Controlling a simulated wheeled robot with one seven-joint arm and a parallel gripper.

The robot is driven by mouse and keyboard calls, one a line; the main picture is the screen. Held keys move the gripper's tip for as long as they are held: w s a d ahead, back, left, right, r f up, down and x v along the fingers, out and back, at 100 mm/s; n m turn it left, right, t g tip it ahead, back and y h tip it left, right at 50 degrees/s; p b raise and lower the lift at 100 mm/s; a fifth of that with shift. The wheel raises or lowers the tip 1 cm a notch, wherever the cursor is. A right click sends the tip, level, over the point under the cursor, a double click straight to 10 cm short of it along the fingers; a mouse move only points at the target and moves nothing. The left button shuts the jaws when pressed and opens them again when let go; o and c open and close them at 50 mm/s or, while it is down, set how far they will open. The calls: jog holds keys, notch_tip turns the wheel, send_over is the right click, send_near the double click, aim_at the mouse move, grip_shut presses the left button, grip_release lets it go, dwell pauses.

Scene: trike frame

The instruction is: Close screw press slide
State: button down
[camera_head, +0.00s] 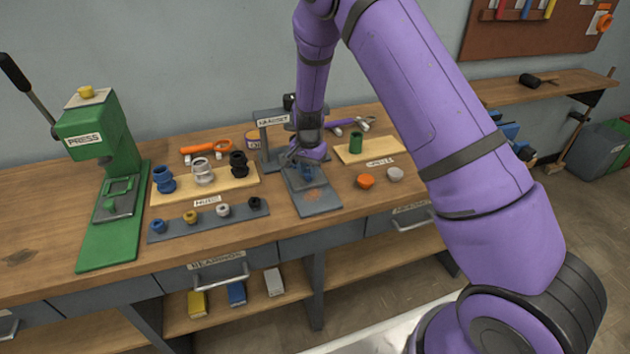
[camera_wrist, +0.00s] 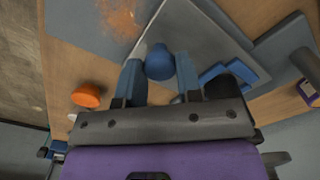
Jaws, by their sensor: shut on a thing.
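The grey screw press (camera_head: 273,135), with a label that seems to read HEADSET, stands on the bench behind and left of my gripper. Its grey base plate (camera_head: 318,208) extends toward the bench front and has an orange-brown stain. The grey slide plate (camera_wrist: 195,32) lies on the base in the wrist view. My gripper (camera_head: 307,172) is low over the plate. In the wrist view my gripper (camera_wrist: 159,72) has its two blue fingers on either side of a round blue knob (camera_wrist: 160,58), shut on it. A blue bracket (camera_wrist: 238,74) sits right of the fingers. My arm partly hides the press.
A green press (camera_head: 110,165) stands at the left. Trays with cups (camera_head: 240,190) and small rings (camera_head: 180,232) lie between the presses. An orange cap (camera_head: 365,181) and a pale cap (camera_head: 395,173) lie right of the base. A wooden board (camera_head: 385,155) holds a green cup.

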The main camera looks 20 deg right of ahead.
jog(key=w, duration=0.5)
jog(key=shift+w, duration=0.45)
jog(key=shift+r, duration=0.1)
jog(key=c, duration=0.8)
grip_release()
jog(key=shift+w, duration=0.1)
notch_tip(320, 180, up, 11)
jog(key=shift+f, duration=0.2)
